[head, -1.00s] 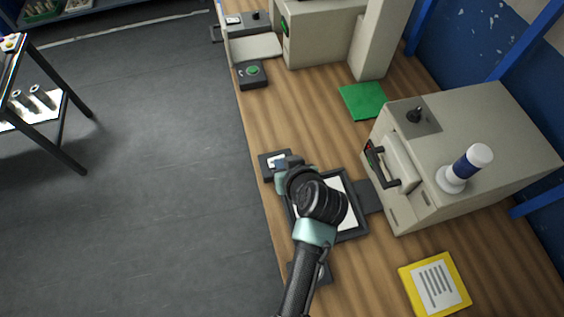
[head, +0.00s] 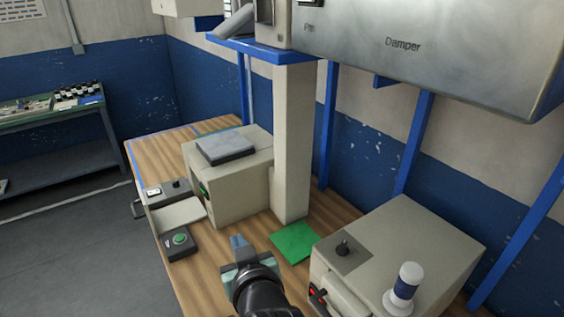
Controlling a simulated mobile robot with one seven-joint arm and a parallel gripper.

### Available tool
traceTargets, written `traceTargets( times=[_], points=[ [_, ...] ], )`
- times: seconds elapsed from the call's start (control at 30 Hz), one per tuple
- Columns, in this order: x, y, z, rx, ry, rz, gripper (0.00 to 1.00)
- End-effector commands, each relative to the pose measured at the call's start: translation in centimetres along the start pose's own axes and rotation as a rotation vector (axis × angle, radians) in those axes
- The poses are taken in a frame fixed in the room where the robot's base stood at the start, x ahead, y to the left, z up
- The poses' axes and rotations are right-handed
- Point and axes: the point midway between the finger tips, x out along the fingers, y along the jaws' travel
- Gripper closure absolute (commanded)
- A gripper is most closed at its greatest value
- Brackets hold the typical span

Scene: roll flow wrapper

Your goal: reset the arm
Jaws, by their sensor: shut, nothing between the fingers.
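My gripper (head: 238,241) is at the lower middle of the head view, raised above the wooden bench (head: 195,269). Its fingers are shut and empty, pointing away from me. The gripper shows in front of the bench, left of a green mat (head: 295,242) and right of a black box with a green button (head: 180,242). The rest of my arm runs out of the picture at the bottom.
Another beige machine (head: 235,185) and a tall column (head: 294,145) stand behind the gripper. A metal housing marked Damper (head: 430,62) hangs at the upper right.

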Motion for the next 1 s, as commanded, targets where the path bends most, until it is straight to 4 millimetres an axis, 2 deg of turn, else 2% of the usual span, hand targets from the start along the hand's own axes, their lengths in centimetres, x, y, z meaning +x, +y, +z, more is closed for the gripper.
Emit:
traceTargets(
  times=[0.03,0.1,0.17,0.2,0.27,0.3,0.37,0.4,0.5,0.6,0.7,0.83,1.0],
  points=[
    [-1.1,1.2,-4.0,-0.007,0.093,0.048,1.00],
    [-3.1,2.6,-8.8,-0.009,0.212,0.109,1.00],
    [-5.2,3.6,-12.8,-0.011,0.316,0.158,1.00],
    [-6.9,4.2,-15.4,-0.011,0.387,0.188,1.00],
    [-9.7,4.9,-19.0,-0.012,0.496,0.231,1.00],
    [-11.7,5.2,-21.2,-0.012,0.568,0.258,1.00],
    [-15.1,5.6,-24.4,-0.013,0.679,0.295,1.00],
    [-17.4,5.7,-26.2,-0.013,0.751,0.317,1.00],
    [-22.8,5.6,-29.8,-0.015,0.915,0.358,1.00],
    [-27.1,5.3,-31.8,-0.017,1.036,0.384,1.00],
    [-29.8,5.0,-32.9,-0.019,1.113,0.399,1.00],
    [-31.3,4.8,-33.4,-0.020,1.155,0.407,1.00],
    [-31.4,4.8,-33.5,-0.020,1.157,0.407,1.00]
  ],
)
